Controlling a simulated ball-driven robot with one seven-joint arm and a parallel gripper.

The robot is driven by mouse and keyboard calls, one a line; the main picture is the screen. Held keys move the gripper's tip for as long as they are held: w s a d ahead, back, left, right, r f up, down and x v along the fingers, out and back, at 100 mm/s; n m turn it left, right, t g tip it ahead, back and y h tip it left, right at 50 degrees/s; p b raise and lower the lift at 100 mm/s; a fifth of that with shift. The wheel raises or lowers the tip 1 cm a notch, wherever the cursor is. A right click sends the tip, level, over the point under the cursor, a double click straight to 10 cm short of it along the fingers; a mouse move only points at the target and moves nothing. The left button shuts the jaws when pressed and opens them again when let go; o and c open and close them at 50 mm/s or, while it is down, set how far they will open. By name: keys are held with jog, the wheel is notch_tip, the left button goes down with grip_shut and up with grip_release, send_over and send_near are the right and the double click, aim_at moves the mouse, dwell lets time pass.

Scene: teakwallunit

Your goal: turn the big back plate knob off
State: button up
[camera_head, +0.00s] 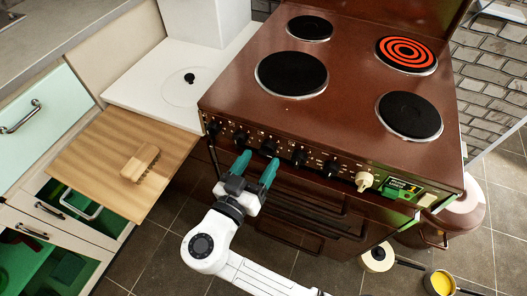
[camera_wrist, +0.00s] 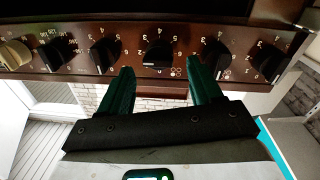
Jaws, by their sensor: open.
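The brown stove (camera_head: 340,90) has a big back-right plate (camera_head: 405,54) glowing red in rings; its other plates are dark. Several knobs line the front panel: black ones and a cream one (camera_head: 364,181) at the right end. My gripper (camera_head: 257,162) is open and empty in front of the panel. In the wrist view, my gripper (camera_wrist: 160,68) has its two green fingers apart below a black knob (camera_wrist: 157,55), which shows between the fingertips. I cannot tell whether they touch it. No label clearly shows which knob serves the glowing plate.
Neighbouring black knobs (camera_wrist: 103,54) and (camera_wrist: 215,54) stand close on both sides. Oven handles lie below the panel. A pulled-out wooden board (camera_head: 105,165) with a brush (camera_head: 140,162) is at the left. A lidded brown pot (camera_head: 460,212) stands at the right.

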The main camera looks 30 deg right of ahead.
aim_at(264, 154)
jog(key=shift+x, duration=1.55)
jog(key=c, duration=1)
